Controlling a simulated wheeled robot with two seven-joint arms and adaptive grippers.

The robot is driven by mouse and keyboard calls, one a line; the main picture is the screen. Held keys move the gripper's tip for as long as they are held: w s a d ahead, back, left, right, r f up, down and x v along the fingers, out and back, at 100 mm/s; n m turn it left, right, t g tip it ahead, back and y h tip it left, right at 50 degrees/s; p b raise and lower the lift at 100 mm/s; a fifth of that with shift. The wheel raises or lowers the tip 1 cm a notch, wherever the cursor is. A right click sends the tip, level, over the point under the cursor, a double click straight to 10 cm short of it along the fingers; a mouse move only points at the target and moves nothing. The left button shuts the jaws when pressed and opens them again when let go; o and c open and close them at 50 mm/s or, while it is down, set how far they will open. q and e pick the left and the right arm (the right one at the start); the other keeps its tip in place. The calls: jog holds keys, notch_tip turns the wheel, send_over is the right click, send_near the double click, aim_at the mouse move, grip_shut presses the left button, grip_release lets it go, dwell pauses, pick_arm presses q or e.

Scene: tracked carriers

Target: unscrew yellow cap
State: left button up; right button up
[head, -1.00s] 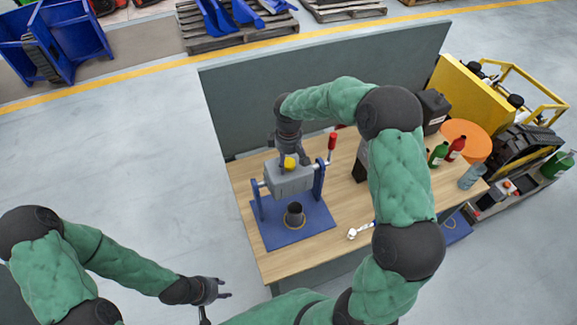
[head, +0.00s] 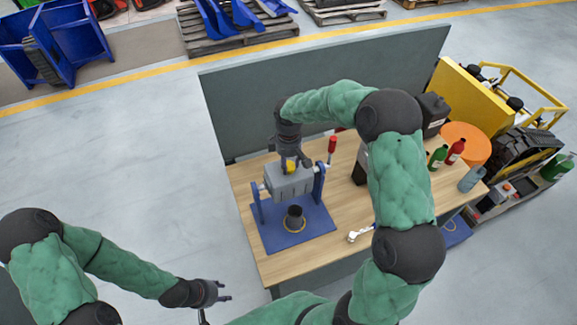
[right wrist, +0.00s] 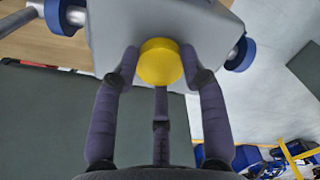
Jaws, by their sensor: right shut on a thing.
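The yellow cap (right wrist: 160,62) sits on top of a grey box-like body (head: 288,181), which is held between blue uprights on a blue base (head: 312,228). The cap also shows in the head view (head: 291,166), partly hidden by fingers. My right gripper (head: 292,160) comes down from above; in the right wrist view its fingers (right wrist: 160,75) are closed around the cap. Whether the cap has lifted off the body cannot be told. My left gripper (head: 222,292) hangs in front of the table's left corner, fingers apart and empty.
A dark cup (head: 294,214) stands on the blue base below the body. A red-handled lever (head: 332,146) rises at the right upright. A white-headed tool (head: 358,235) lies on the wooden table (head: 262,268). Bottles (head: 456,152) stand at the right; a grey panel (head: 330,85) closes the back.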

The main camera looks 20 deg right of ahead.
jog(key=n+p, duration=0.2)
jog(key=n, duration=0.3)
jog(key=shift+r+n, duration=0.1)
jog(key=shift+n, duration=0.3)
jog(key=shift+n+p, duration=0.6)
jog(key=shift+n, duration=0.9)
jog(key=shift+s+n+p, duration=0.1)
jog(key=shift+n+p, duration=0.7)
jog(key=shift+n, duration=0.4)
jog(key=n+p, duration=0.2)
jog(key=n, duration=0.2)
jog(key=shift+n, duration=0.3)
jog(key=shift+n+p, duration=0.7)
jog(key=shift+n, duration=0.3)
jog(key=shift+f+n, duration=0.2)
jog(key=shift+n, duration=0.2)
